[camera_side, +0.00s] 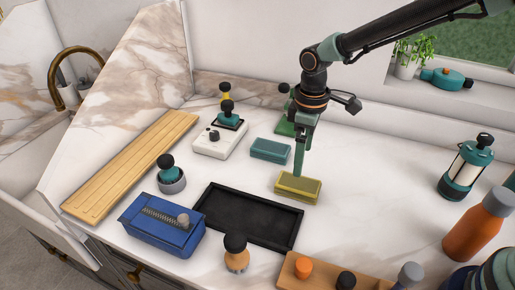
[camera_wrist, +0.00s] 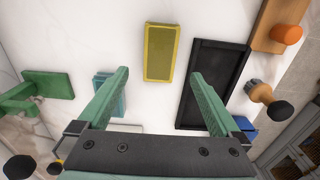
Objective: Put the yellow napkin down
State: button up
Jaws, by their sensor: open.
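The yellow napkin (camera_side: 298,189) looks like a flat, olive-yellow rectangular block with a paler rim. It lies flat on the white marble counter, just right of the black tray (camera_side: 222,225) and apart from it. My gripper (camera_side: 299,174) points down at the napkin's back edge in the side view; whether it touches is not clear. In the wrist view the napkin (camera_wrist: 160,54) is ahead of my gripper (camera_wrist: 160,74), in line with the gap between the spread green fingers. The gripper is open and holds nothing.
A teal block (camera_side: 270,150) lies behind and left of the napkin. A wooden-handled knob tool (camera_side: 236,256) stands in front of the tray. A blue box (camera_side: 160,226) is at left. An orange bottle (camera_side: 476,232) and a lantern (camera_side: 464,170) stand right. Counter right of the napkin is clear.

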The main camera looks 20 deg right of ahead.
jog(key=s+d+r+m+t, duration=0.3)
jog(key=s+d+r+m, duration=0.15)
jog(key=d+r, duration=0.65)
jog(key=s+d+r+m+t, duration=0.2)
jog(key=s+d+r+m, duration=0.1)
jog(key=s, duration=0.6)
jog(key=shift+d+r+m+t, duration=0.35)
jog(key=shift+d+m, duration=0.4)
jog(key=shift+d, duration=0.2)
